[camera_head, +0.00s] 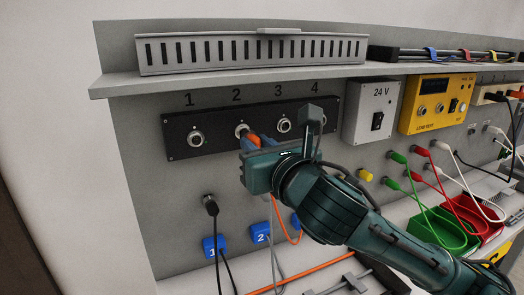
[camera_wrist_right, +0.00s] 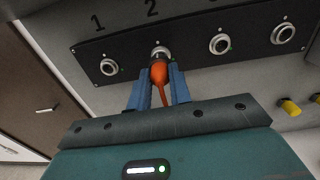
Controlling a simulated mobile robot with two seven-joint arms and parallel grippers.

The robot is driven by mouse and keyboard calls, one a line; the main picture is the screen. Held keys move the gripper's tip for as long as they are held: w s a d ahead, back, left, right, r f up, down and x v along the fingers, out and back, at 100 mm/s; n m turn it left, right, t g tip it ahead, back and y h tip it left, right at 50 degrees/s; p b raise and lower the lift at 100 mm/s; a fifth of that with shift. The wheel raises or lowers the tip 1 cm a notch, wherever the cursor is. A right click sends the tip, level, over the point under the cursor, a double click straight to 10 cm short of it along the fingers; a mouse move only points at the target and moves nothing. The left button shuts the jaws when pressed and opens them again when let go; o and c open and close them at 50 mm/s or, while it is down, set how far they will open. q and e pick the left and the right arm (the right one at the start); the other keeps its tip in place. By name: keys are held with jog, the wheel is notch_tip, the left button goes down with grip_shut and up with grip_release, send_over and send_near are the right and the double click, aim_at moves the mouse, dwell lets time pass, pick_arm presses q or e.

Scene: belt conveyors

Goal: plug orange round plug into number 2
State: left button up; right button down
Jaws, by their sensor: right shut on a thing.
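The black socket panel (camera_head: 181,131) has several numbered round sockets, also seen in the right wrist view (camera_wrist_right: 190,37). My right gripper (camera_head: 250,140) is at socket number 2 (camera_head: 241,130), shut on the orange round plug (camera_wrist_right: 159,73). In the right wrist view, the blue fingers (camera_wrist_right: 163,85) flank the plug, whose front end meets the socket 2 ring (camera_wrist_right: 160,52). I cannot tell how deep it sits. Its orange cable (camera_wrist_right: 165,97) runs back between the fingers. Socket 1 (camera_head: 196,138) and socket 3 (camera_head: 284,125) look empty. My left gripper is out of view.
A shelf (camera_head: 130,86) juts out above the panel. Below hang a black plug (camera_head: 211,206) and blue numbered holders (camera_head: 260,232) with cables. To the right are a 24 V box (camera_head: 371,112), a yellow tester (camera_head: 437,103), green and red bins (camera_head: 440,228) and several cables.

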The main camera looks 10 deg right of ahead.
dwell(0.7)
jog(key=shift+h+p, duration=0.3)
jog(key=shift+p, duration=0.1)
jog(key=shift+w+p, duration=0.1)
jog(key=shift+p, duration=0.55)
dwell(0.7)
jog(key=shift+w+p, duration=0.15)
jog(key=shift+p, duration=0.25)
dwell(1.0)
jog(key=shift+w+a, duration=0.15)
jog(key=shift+w, duration=0.3)
dwell(0.4)
jog(key=c, duration=1.2)
grip_release()
